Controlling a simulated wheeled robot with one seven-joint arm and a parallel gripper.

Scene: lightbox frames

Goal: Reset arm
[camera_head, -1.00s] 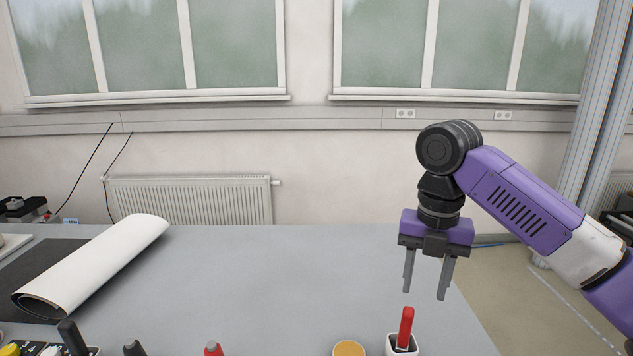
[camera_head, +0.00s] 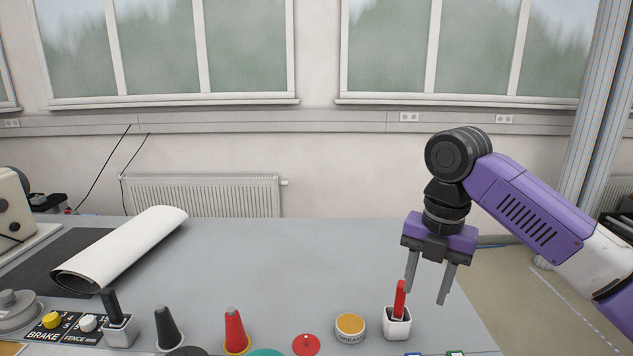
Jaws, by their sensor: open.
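My gripper (camera_head: 427,279) hangs from the purple arm at the right, pointing down. Its two grey fingers are apart, with nothing seen between them. The fingers appear above and close to a red marker-like stick (camera_head: 400,296) that stands upright in a small white holder (camera_head: 397,324). The left fingertip is near the red stick in the picture; I cannot tell whether they touch.
The grey table (camera_head: 270,270) is clear in the middle. A rolled white sheet (camera_head: 125,247) lies at the left. Along the front are a control panel (camera_head: 65,328), a black cone (camera_head: 168,328), a red cone (camera_head: 235,330), a red knob (camera_head: 306,343) and a round tin (camera_head: 350,327).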

